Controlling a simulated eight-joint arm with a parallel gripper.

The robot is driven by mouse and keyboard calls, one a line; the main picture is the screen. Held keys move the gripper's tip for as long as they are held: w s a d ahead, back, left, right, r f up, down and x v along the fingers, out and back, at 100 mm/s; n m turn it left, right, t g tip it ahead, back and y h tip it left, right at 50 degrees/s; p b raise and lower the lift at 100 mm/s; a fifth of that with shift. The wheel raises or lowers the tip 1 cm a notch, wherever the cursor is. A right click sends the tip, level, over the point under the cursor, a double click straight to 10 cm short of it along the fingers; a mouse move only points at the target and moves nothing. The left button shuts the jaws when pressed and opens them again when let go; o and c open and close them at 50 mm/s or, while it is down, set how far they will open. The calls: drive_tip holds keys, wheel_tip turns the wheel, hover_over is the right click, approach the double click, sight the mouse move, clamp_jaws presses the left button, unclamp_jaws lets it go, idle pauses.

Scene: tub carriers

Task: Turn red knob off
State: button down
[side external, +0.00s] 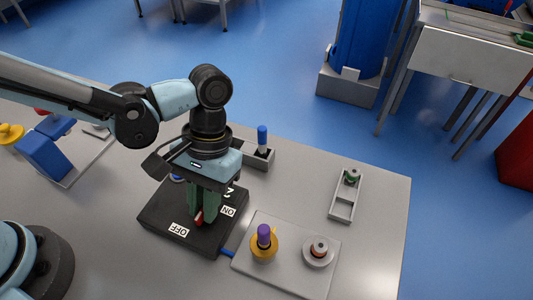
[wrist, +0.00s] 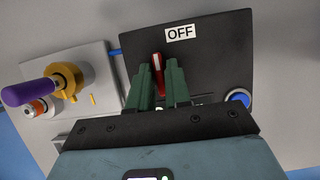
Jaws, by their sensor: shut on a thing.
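The red knob (side external: 199,218) sits on top of a black box (side external: 160,225) marked with OFF and ON labels. In the side view my gripper (side external: 203,210) points straight down over the box, its green fingers around the knob. In the wrist view my gripper (wrist: 158,75) is shut on the red knob (wrist: 157,60), whose end with a white line shows between the fingers. That end points toward the OFF label (wrist: 181,33), a little to its left. The ON label (side external: 228,211) shows in the side view; the rest of the knob is hidden by the fingers.
A blue button (wrist: 238,98) is on the box beside the fingers. A grey plate (side external: 245,270) with a yellow-and-purple part (side external: 264,240) and a round part (side external: 319,252) lies right of the box. A holder with a blue-capped item (side external: 262,140) stands behind.

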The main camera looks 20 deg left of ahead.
drive_tip(key=c, duration=1.1)
unclamp_jaws()
drive_tip(key=v, duration=1.2)
drive_tip(key=w+a+t, duration=0.1)
drive_tip(key=a+t, duration=1)
drive_tip(key=a, duration=1.2)
drive_tip(key=shift+w+a+f+t, duration=0.25)
drive_tip(key=shift+w+f+t, duration=0.05)
drive_tip(key=shift+f, duration=0.15)
